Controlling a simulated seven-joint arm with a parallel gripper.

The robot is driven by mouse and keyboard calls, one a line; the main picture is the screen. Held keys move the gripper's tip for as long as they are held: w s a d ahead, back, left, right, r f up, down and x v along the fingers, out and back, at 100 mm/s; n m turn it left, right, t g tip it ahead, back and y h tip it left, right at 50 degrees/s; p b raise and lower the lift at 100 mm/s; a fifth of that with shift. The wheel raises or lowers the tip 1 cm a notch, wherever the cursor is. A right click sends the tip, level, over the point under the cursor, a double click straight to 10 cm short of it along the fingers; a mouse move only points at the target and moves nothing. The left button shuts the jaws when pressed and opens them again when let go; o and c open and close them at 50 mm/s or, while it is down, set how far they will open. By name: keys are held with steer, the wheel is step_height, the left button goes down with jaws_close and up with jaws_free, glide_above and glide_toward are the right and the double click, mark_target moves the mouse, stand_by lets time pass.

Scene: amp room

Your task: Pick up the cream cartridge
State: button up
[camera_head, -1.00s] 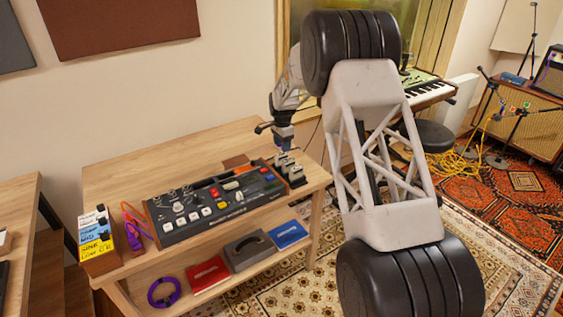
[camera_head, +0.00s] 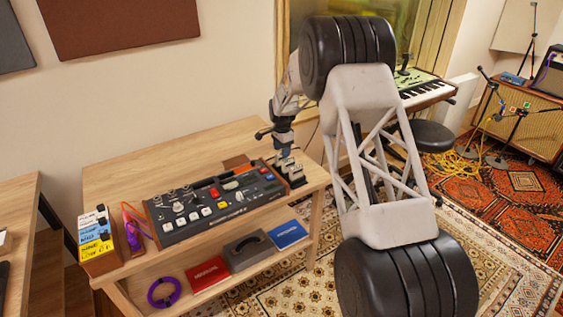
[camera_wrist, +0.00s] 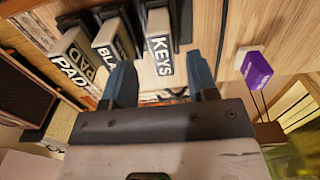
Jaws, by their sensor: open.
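Several pale cartridges stand in dark slotted holders at the table's right end. In the wrist view, one is labelled KEYS (camera_wrist: 158,42), one has a partly hidden label starting "BLA" (camera_wrist: 113,50), and one is labelled PAD (camera_wrist: 72,58). All look cream to grey, so I cannot tell from colour which is the cream cartridge. My gripper (camera_wrist: 161,66) is open and empty, with the KEYS cartridge showing between its blue fingers; contact cannot be told. In the head view my gripper (camera_head: 284,148) is just above the cartridge row (camera_head: 287,165), partly covering it.
A drum machine (camera_head: 215,203) lies left of the cartridges on the wooden table (camera_head: 130,165). A coloured box (camera_head: 98,240) stands at the table's left end. The lower shelf holds a purple cable coil (camera_head: 164,292) and red (camera_head: 208,275) and blue (camera_head: 288,234) booklets. A purple-and-white object (camera_wrist: 256,68) shows right of my gripper.

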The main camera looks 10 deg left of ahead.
mark_target(281, 158)
steer(key=shift+a+f, duration=0.15)
steer(key=shift+f, duration=2.45)
steer(key=shift+c, duration=0.3)
jaws_close()
